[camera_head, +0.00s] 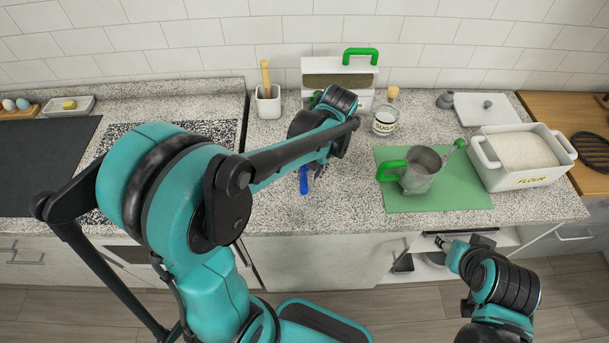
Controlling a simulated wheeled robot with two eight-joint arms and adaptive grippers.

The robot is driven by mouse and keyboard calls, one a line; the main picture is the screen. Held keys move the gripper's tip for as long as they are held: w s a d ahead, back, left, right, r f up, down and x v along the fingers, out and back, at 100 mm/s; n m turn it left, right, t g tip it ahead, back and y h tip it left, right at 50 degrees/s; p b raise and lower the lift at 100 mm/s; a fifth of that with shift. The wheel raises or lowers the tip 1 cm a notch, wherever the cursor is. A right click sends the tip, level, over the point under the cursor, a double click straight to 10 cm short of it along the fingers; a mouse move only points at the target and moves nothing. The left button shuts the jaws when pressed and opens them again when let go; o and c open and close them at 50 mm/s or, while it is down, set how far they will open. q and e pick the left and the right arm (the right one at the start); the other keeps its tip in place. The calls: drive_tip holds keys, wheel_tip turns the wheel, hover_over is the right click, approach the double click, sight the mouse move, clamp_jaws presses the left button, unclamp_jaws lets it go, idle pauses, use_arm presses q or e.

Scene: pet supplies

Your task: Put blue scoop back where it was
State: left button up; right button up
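A blue handle (303,180), which looks like part of the blue scoop, shows on the speckled counter just left of the middle. The rest of it is hidden by my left arm. My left gripper (316,168) points down right beside the blue handle; my own forearm covers most of its fingers, so I cannot tell whether it touches or holds the scoop. My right gripper (442,242) is low at the right, in front of the counter's edge and apart from the scoop. Its fingers are too small to read.
A green mat (440,197) bears a grey cup with a green handle (422,170). A white flour container (520,177) stands right of it, a sugar jar (385,120) behind. A white holder (268,105) and a green-handled container (340,68) stand at the back.

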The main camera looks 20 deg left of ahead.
use_arm(q)
drive_tip(key=s+p+v, duration=0.1)
drive_tip(key=v, duration=0.6)
drive_tip(key=s+r+m+t+h, duration=0.1)
drive_tip(key=s+m+t+h, duration=0.1)
drive_tip(key=s+t, duration=0.6)
drive_tip(key=shift+s+d+r+m+h, duration=0.2)
drive_tip(key=shift+s+d+m+h, duration=0.15)
drive_tip(key=shift+m, duration=0.55)
drive_tip(key=shift+f, duration=0.1)
wheel_tip(320, 180, down, 5)
drive_tip(key=b, duration=0.4)
drive_tip(key=shift+b, duration=0.4)
